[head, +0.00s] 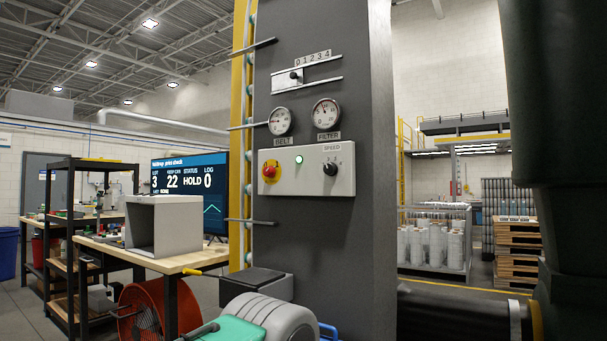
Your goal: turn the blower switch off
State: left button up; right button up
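A round red-orange drum fan (143,308), which looks like the blower, stands low at the left beside the workbench. Its lower part is cut off by the frame edge, and I cannot make out a switch on it. A light grey control panel (306,168) on the dark column carries a red button on yellow, a lit green lamp and a dark SPEED knob (331,168). No control here is labelled blower. Neither of my grippers can be seen.
The dark column (352,245) fills the middle, with BELT and FILTER gauges and a 0–4 slider (296,76). A workbench (140,258) holds a grey open box (164,226). A large dark cylinder (560,100) blocks the right side. A teal-topped object (232,331) is at the bottom.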

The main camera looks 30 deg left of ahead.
aim_at(269, 172)
jog(key=u, duration=1.25)
jog(key=i+j, duration=0.1)
jog(key=i, duration=0.75)
